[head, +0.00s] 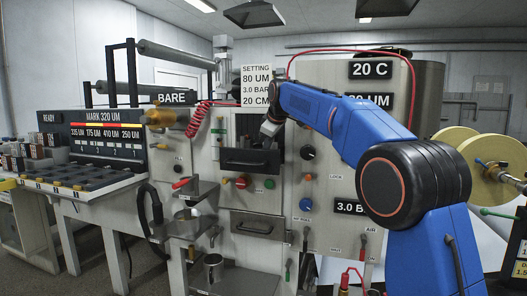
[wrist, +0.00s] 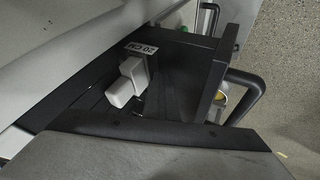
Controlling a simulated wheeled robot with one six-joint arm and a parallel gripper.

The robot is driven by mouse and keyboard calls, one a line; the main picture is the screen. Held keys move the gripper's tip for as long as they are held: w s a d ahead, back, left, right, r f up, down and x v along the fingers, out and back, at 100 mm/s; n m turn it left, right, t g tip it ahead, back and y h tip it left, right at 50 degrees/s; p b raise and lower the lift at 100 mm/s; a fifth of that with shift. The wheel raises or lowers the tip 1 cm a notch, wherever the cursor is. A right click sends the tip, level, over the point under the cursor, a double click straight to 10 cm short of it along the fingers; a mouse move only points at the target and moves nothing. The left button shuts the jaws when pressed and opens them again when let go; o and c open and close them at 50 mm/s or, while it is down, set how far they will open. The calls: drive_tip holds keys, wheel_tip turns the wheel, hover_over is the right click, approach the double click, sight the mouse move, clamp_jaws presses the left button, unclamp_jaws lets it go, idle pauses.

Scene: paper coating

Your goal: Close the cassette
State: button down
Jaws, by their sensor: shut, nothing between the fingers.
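The cassette looks like a dark drawer (head: 250,161) with a bar handle, in the upper middle of the machine in the head view. In the wrist view the dark cassette (wrist: 184,88) stands pulled out, with its front panel and black handle (wrist: 252,95) at the right. My gripper (head: 268,130) is at the cassette's opening in the head view. In the wrist view my gripper's two pale fingertips (wrist: 126,82) are together, empty, over the cassette's inside. I cannot tell whether they touch it.
A lower drawer (head: 257,226) with a handle sits beneath. Knobs and buttons (head: 307,153) line the panel at the right. A red coiled hose (head: 199,123) hangs at the left. A metal cup (head: 214,268) stands on a low shelf.

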drive_tip(key=shift+w+d, duration=0.3)
drive_tip(key=shift+w, duration=0.5)
drive_tip(key=shift+s+r, duration=0.1)
